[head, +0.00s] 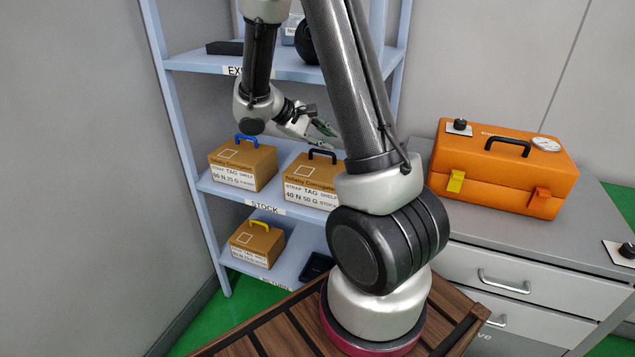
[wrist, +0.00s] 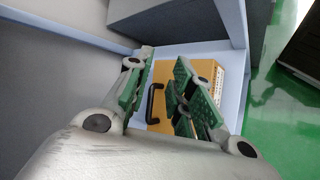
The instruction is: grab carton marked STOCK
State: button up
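A brown carton with a black handle (head: 313,180) stands on the middle shelf, and its label seems to end in STOCK. In the wrist view the same carton (wrist: 206,72) lies beyond my fingers, its black handle (wrist: 153,103) showing in the gap between them. My gripper (head: 322,135) is open and empty, just above the handle in the head view. The green finger pads also show in the wrist view (wrist: 158,90), spread apart. I see no contact with the handle. My arm hides the carton's right side in the head view.
A blue-handled carton (head: 243,165) stands left on the same shelf, labelled STOCK on its edge (head: 265,207). A yellow-handled carton (head: 257,244) is on the shelf below. The upper shelf (head: 300,68) overhangs. An orange case (head: 505,165) sits on the grey cabinet (head: 520,250) at right.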

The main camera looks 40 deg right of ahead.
jog(key=w+f, duration=0.2)
jog(key=w+f+n+t+h, duration=0.1)
jog(key=w+f, duration=0.1)
jog(key=w, duration=0.1)
jog(key=w+f+t+h, duration=0.1)
jog(key=w+f, duration=0.1)
jog(key=shift+w+a, duration=0.1)
jog(key=shift+w, duration=0.3)
jog(key=shift+w+d+f+t, duration=0.1)
jog(key=shift+d+f+t, duration=0.15)
jog(key=shift+t, duration=0.05)
send_over(324, 164)
jog(key=a, duration=0.1)
jog(key=f, duration=0.3)
jog(key=shift+s, duration=0.25)
jog(key=shift+w+d+f, duration=0.1)
jog(key=shift+d+f, duration=0.2)
jog(key=shift+d, duration=0.1)
grip_shut()
